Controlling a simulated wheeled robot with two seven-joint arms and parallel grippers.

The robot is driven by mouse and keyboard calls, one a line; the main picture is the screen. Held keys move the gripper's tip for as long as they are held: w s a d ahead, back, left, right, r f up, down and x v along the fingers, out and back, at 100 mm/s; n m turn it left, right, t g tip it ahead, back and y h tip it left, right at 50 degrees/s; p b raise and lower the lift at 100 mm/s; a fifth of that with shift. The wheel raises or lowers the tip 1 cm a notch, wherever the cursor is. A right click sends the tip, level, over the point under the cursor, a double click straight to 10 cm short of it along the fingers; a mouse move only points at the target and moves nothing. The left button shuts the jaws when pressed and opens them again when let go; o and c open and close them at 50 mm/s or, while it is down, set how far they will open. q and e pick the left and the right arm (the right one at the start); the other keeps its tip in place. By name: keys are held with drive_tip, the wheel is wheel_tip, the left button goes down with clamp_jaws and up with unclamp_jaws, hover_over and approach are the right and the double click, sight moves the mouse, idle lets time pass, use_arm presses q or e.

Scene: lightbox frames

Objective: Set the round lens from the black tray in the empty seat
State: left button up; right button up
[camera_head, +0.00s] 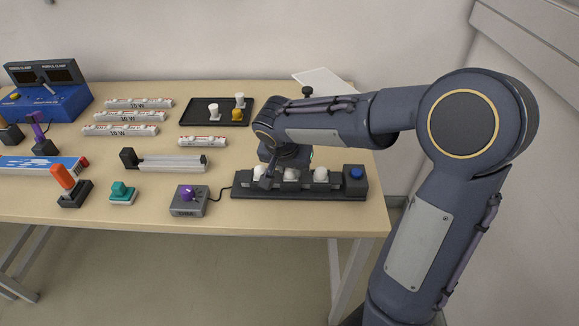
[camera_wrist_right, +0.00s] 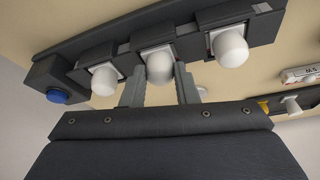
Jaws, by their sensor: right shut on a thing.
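My right gripper (camera_wrist_right: 160,84) is shut on a white domed round lens (camera_wrist_right: 160,66), with one finger on each side of it. This lens is at the middle seat of the dark fixture (camera_head: 235,190); I cannot tell whether it sits fully down. White lenses stand in the seats on either side, one nearer the blue button (camera_wrist_right: 104,80) and one on the other side (camera_wrist_right: 230,52). In the head view my right arm partly covers the fixture. The black tray (camera_head: 192,120) holds two white pieces (camera_head: 213,112) and a yellow one (camera_head: 238,115). My left gripper is out of view.
A blue button (camera_head: 356,173) is on the fixture's right end. A grey box with a purple knob (camera_head: 188,194) stands left of it, joined by a cable.

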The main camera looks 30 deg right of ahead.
drive_tip(key=shift+f, duration=0.15)
drive_tip(key=o, duration=0.9)
drive_tip(key=shift+o, duration=0.2)
